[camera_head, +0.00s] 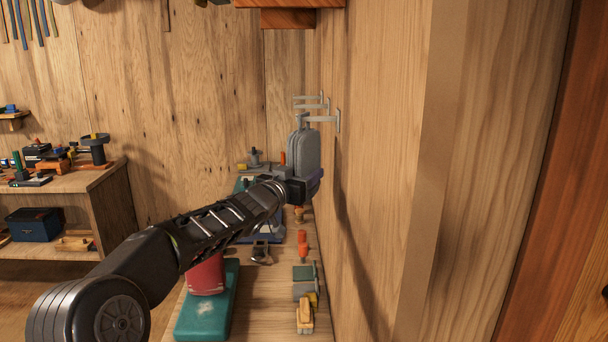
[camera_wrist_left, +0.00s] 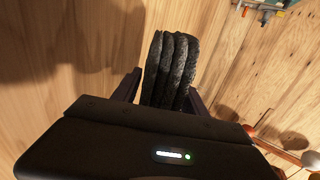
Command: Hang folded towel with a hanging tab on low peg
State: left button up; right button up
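The grey folded towel (camera_head: 303,152) stands upright above my left gripper (camera_head: 300,184), close to the wooden wall at right. In the left wrist view, the towel's dark folds (camera_wrist_left: 172,70) sit between the two fingers of my left gripper (camera_wrist_left: 162,92). The gripper is shut on the towel's lower part. A thin hanging tab (camera_head: 299,119) shows at the towel's top. Light grey pegs stick out of the wall; the nearest, lowest-looking peg (camera_head: 323,119) is level with the tab. I cannot tell whether the tab touches it. My right gripper is out of view.
Below runs a workbench (camera_head: 268,309) with a teal case (camera_head: 207,312), a red container (camera_head: 207,275), an orange-handled tool (camera_head: 303,246) and small blocks. A side shelf (camera_head: 112,185) with tackle stands at left. The wall is close on the right.

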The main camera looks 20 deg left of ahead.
pick_arm(q)
jog(key=shift+o, duration=1)
jog(key=shift+f, duration=0.1)
jog(key=shift+s, duration=0.1)
jog(key=shift+s, duration=0.25)
jog(key=s+b, duration=0.1)
jog(key=s, duration=0.6)
jog(key=shift+a, duration=0.3)
